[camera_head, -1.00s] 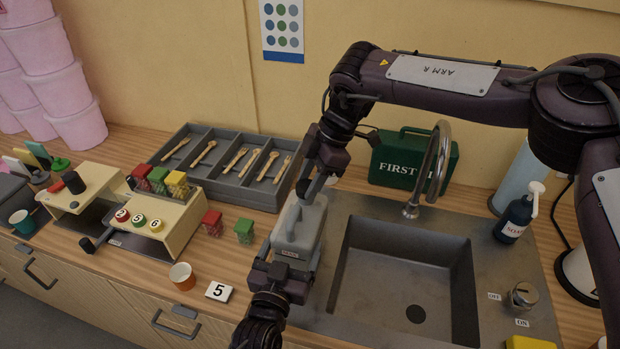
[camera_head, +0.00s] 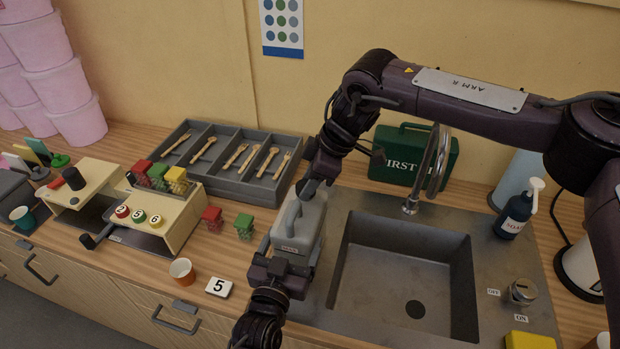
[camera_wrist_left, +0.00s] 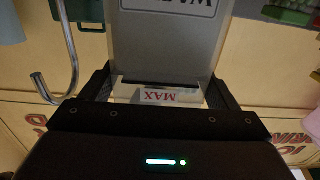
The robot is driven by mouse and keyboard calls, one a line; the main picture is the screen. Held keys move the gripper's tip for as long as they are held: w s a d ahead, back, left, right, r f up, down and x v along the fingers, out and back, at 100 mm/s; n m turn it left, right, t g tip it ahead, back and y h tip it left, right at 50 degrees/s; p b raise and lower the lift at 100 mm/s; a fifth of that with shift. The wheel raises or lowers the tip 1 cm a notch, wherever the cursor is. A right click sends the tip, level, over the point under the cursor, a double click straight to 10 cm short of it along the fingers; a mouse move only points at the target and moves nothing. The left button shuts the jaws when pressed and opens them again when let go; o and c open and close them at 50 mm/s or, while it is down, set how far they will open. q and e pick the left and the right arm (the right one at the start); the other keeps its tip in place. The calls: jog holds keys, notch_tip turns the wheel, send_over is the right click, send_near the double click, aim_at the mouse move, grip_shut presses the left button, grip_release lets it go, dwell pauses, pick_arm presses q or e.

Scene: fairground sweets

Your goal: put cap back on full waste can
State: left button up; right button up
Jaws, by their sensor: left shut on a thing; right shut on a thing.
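The grey waste can (camera_head: 310,222) stands upright at the left edge of the sink, with a handle on its side. My left gripper (camera_head: 284,262) is shut on its near lower part. In the left wrist view the can (camera_wrist_left: 165,45) lies between the fingers, and its label and a red MAX mark on a clear strip show. My right gripper (camera_head: 308,186) is shut at the can's top rim. A small dark piece at its fingertips is probably the cap, but it is mostly hidden. I cannot tell whether it touches the opening.
The steel sink (camera_head: 350,290) and its tap (camera_head: 437,165) are right of the can. A green first aid case (camera_head: 400,165) stands behind. A cutlery tray (camera_head: 222,165), an orange cup (camera_head: 182,271) and a number 5 tile (camera_head: 219,287) are to the left.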

jog(key=m, duration=0.1)
jog(key=m+t, duration=0.1)
jog(key=m, duration=0.2)
jog(key=shift+s+a+f+t+h, duration=0.1)
jog(key=shift+s+a+t+h, duration=0.1)
jog(key=shift+s+t+h, duration=0.15)
jog(key=m+t+h, duration=0.1)
jog(key=m, duration=0.2)
jog(key=m+t, duration=0.1)
jog(key=m, duration=0.2)
jog(key=shift+s+a+m+h, duration=0.1)
jog(key=shift+a+m+h, duration=0.1)
jog(key=shift+m+h, duration=0.15)
jog(key=m+h, duration=0.1)
jog(key=m, duration=0.1)
jog(key=m+h, duration=0.1)
jog(key=m, duration=0.2)
jog(key=shift+a+t, duration=0.2)
jog(key=shift+t, duration=0.05)
jog(key=m+h, duration=0.1)
jog(key=m, duration=0.2)
jog(key=shift+m+h, duration=0.25)
jog(key=shift+h, duration=0.05)
jog(key=o, duration=0.9)
jog(key=shift+w+d+r, duration=0.1)
jog(key=shift+r, duration=1.1)
jog(key=shift+w+r, duration=0.1)
jog(key=shift+r, duration=1.05)
